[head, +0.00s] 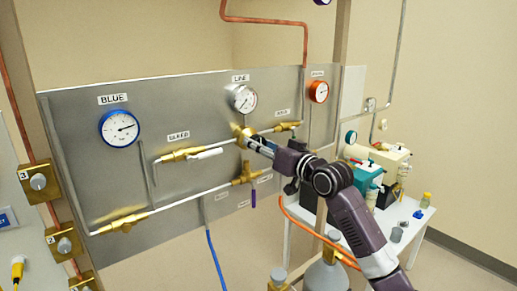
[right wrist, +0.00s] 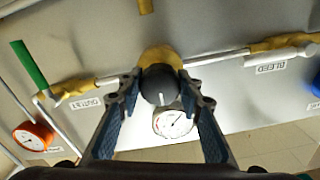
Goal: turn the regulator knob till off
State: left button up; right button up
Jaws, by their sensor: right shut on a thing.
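The regulator has a brass body (head: 243,134) at the middle of the grey panel, below the gauge labelled LINE (head: 243,98). In the right wrist view its round black knob (right wrist: 159,84) carries a white pointer mark. My right gripper (head: 259,144) reaches the regulator from the right and hides the knob in the head view. In the right wrist view the right gripper (right wrist: 161,88) has one finger on each side of the knob, shut on it. The LINE gauge also shows in the right wrist view (right wrist: 173,123), between the fingers. My left gripper is not in view.
The panel (head: 90,175) also bears a blue gauge (head: 119,128), an orange gauge (head: 318,91), a white bleed lever (head: 208,154) and a purple lever (head: 253,198). A green handle (right wrist: 28,63) is at the right wrist view's left. A white table with equipment stands right.

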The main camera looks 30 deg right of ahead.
jog(key=n, duration=0.3)
jog(key=shift+f, duration=0.1)
jog(key=n, duration=0.2)
jog(key=shift+n, duration=0.3)
jog(key=n, duration=0.2)
jog(key=shift+n, duration=0.4)
jog(key=n+p, duration=0.1)
jog(key=n, duration=0.2)
jog(key=shift+n, duration=0.3)
jog(key=n+p, duration=0.2)
jog(key=n, duration=0.2)
jog(key=shift+n, duration=0.3)
jog(key=n+p, duration=0.1)
jog(key=n, duration=0.2)
jog(key=n+p, duration=0.2)
jog(key=n, duration=0.2)
jog(key=shift+n, duration=0.4)
jog(key=shift+n+p, duration=0.4)
jog(key=shift+n, duration=1.1)
